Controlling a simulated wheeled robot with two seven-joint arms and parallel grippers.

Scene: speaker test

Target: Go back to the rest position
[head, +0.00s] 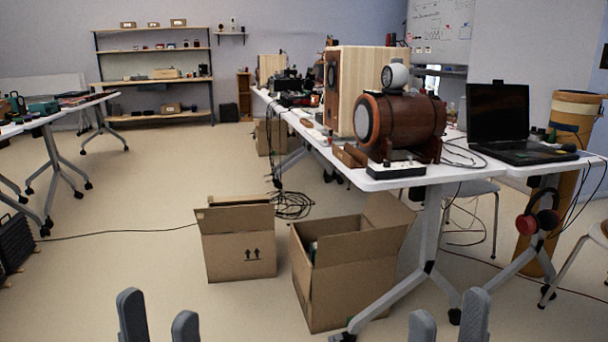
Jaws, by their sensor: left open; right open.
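My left gripper (158,318) shows at the bottom edge of the head view, left of the middle. Its two grey fingers stand apart with nothing between them. My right gripper (448,316) shows at the bottom edge, right of the middle. Its fingers are also apart and empty. Only the finger ends of both grippers are in view; the rest of both arms is out of the picture. Both appear in front of the floor, and neither is seen holding anything.
Two open cardboard boxes, a left one (240,245) and a right one (340,280), stand on the floor ahead. A white table (385,182) with a wooden barrel-shaped speaker (408,122) and a laptop (497,115) is at right. Open floor (130,235) lies to the left.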

